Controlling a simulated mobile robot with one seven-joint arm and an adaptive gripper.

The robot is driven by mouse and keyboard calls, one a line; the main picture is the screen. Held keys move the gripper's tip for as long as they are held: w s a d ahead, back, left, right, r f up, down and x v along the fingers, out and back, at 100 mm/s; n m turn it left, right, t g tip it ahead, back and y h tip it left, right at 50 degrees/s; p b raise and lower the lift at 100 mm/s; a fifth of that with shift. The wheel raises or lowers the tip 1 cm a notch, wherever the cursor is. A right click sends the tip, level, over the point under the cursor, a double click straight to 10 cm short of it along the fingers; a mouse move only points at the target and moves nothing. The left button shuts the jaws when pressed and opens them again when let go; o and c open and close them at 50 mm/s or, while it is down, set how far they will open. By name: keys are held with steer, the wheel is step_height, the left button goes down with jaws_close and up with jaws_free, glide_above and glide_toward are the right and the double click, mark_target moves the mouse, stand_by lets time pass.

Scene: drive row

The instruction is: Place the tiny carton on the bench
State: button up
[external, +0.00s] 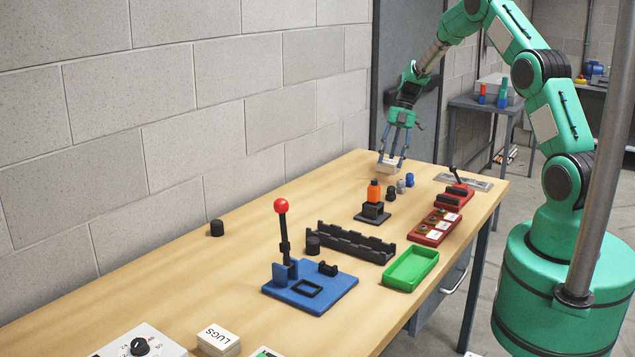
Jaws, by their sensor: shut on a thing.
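My gripper (392,158) is at the far end of the wooden bench (160,268), pointing down. It is shut on a small whitish carton (387,168), which sits between its fingertips at or just above the bench top. I cannot tell whether the carton touches the bench. The far side of the carton is hidden.
A red tray (435,227), a green tray (410,269), a black rack (350,243) and a blue lever press (310,290) fill the middle. The left side is mostly clear.

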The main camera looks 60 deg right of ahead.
mark_target(390, 161)
step_height(390, 161, up, 12)
steer(key=f, duration=0.1)
steer(key=w+a, duration=0.3)
steer(key=a, duration=1.2)
steer(key=w+a, duration=0.3)
steer(key=a, duration=1.3)
steer(key=w+a, duration=0.4)
steer(key=a, duration=1.1)
steer(key=s+a, duration=0.7)
steer(key=a, duration=0.7)
steer(key=s+a+p, duration=0.1)
steer(key=s+a, duration=0.5)
steer(key=a, duration=0.8)
steer(key=s+a, duration=0.7)
steer(key=a, duration=0.8)
step_height(390, 161, down, 11)
steer(key=shift+r, duration=0.15)
